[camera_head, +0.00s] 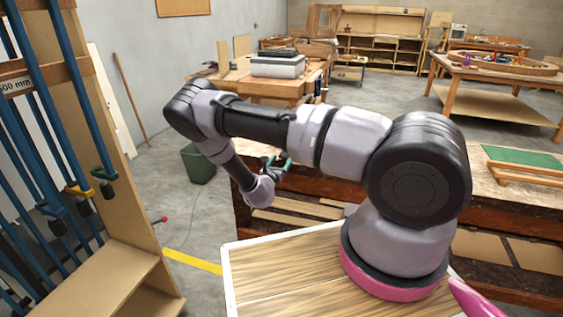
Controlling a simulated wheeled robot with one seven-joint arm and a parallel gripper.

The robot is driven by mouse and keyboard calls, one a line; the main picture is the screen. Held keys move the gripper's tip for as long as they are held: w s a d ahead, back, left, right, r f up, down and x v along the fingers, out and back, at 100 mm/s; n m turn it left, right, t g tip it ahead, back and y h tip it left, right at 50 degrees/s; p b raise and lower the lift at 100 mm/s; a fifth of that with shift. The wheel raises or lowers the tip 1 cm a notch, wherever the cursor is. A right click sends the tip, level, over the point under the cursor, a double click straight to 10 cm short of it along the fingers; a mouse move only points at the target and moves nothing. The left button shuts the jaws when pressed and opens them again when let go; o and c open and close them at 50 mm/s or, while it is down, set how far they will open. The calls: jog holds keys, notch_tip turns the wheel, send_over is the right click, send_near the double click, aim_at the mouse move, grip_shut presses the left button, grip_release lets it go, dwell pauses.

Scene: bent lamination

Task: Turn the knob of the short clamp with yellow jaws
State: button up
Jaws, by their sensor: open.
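Long blue bar clamps hang in the wooden rack at the left. One has a yellow jaw (79,189) with a dark knob below it, partly among its neighbours. I cannot tell from this view whether it is the short one. Beside it hang a clamp with a green jaw (103,174) and one with a blue jaw (52,211). My gripper (277,164) is small in view at the end of my folded arm, well to the right of the rack and apart from the clamps. It is open, with nothing visible in it.
The rack's wooden side panel (120,160) and lower shelf (95,285) stand at the left. A red-tipped rod (164,219) sticks out beside the panel. A green bin (198,164) and a workbench (500,187) stand beyond my arm.

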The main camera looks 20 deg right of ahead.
jog(key=shift+w+d, duration=0.1)
jog(key=shift+w, duration=0.05)
grip_shut()
jog(key=shift+m, duration=0.4)
